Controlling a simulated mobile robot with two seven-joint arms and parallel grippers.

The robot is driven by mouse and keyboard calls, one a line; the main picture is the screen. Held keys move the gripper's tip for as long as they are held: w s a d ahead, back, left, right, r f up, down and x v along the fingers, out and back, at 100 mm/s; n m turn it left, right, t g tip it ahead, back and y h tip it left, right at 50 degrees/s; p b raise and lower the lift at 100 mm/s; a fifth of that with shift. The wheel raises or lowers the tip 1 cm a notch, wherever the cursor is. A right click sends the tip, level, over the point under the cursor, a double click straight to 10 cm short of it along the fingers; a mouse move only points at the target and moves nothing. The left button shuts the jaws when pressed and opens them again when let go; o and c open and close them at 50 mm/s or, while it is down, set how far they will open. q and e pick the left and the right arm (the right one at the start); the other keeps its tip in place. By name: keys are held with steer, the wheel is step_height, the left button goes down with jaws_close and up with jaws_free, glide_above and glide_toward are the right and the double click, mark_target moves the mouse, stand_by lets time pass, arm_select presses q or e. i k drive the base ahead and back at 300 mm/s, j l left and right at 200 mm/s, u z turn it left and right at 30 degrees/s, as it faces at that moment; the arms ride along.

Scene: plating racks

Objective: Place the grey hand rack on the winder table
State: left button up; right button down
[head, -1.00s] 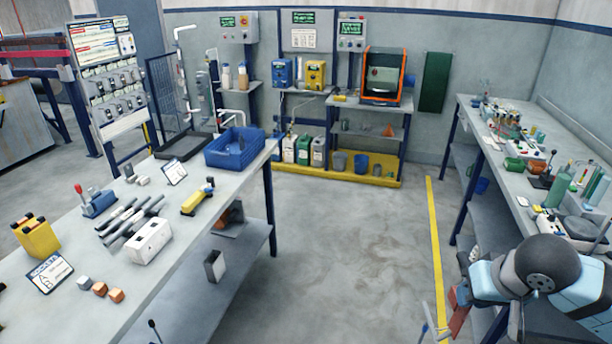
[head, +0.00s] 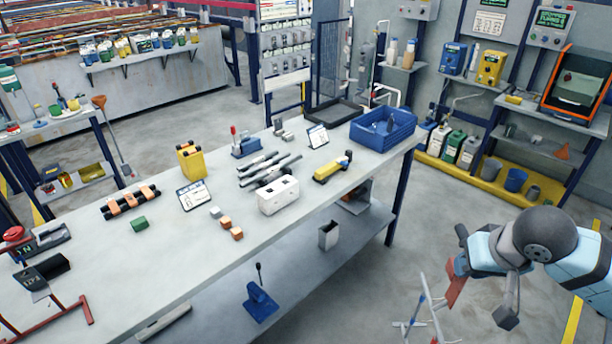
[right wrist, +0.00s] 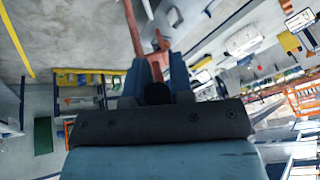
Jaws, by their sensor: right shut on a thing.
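My right gripper (head: 466,262) is at the lower right in the head view, over the aisle beside the long grey table (head: 165,275). It is shut on a red-brown bar (head: 456,284). Thin pale grey and blue parts (head: 422,312) show below the bar and look like the grey hand rack, partly cut off by the picture edge. In the right wrist view the blue fingers (right wrist: 160,75) close around the red-brown piece (right wrist: 134,28). The held thing is apart from the table. I cannot tell which table is the winder table. My left gripper is not in view.
The table holds a blue bin (head: 383,131), a white box (head: 279,195), a yellow container (head: 191,162), dark bars (head: 268,165) and a red frame (head: 75,315). Its front middle has bare room. A lower shelf (head: 290,270) runs beneath. Shelving stands behind.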

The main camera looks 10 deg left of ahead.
mark_target(155, 266)
steer(key=l+u, duration=0.1)
steer(key=u, duration=0.25)
steer(key=l+u, duration=0.15)
steer(key=u, duration=0.55)
steer(key=k+l, duration=0.05)
